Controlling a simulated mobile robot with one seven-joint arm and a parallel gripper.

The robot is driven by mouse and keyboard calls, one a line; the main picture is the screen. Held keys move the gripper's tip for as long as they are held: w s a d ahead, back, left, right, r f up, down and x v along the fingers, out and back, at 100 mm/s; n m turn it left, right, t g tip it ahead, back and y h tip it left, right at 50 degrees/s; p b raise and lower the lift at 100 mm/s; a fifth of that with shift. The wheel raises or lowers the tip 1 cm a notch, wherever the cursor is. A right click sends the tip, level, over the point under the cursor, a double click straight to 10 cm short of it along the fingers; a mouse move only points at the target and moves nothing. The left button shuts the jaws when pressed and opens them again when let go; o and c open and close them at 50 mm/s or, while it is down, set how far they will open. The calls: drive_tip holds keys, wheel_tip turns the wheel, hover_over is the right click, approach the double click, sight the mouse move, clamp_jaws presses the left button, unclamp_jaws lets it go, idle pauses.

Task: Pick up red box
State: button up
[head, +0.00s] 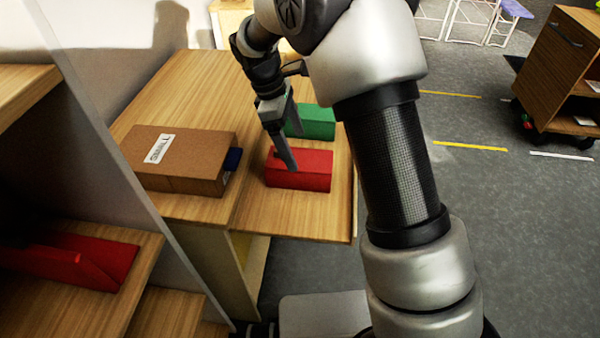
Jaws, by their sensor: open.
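The red box (310,172) lies on the wooden table near its front right edge. My gripper (287,160) points down at the left part of the red box, with a finger in front of its top. The jaws are open.
A green box (315,121) stands just behind the red box. A brown cardboard box (180,160) with a white label lies to the left on the table (180,95). Another red object (75,258) lies on a shelf at lower left. A wooden cabinet (562,70) stands far right.

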sight(301, 158)
drive_tip(key=x, duration=0.4)
drive_tip(key=shift+d+f, duration=0.1)
drive_tip(key=shift+f, duration=0.1)
drive_tip(key=b+x, duration=0.1)
drive_tip(key=x, duration=0.4)
drive_tip(key=shift+s+f, duration=0.1)
drive_tip(key=shift+s, duration=0.05)
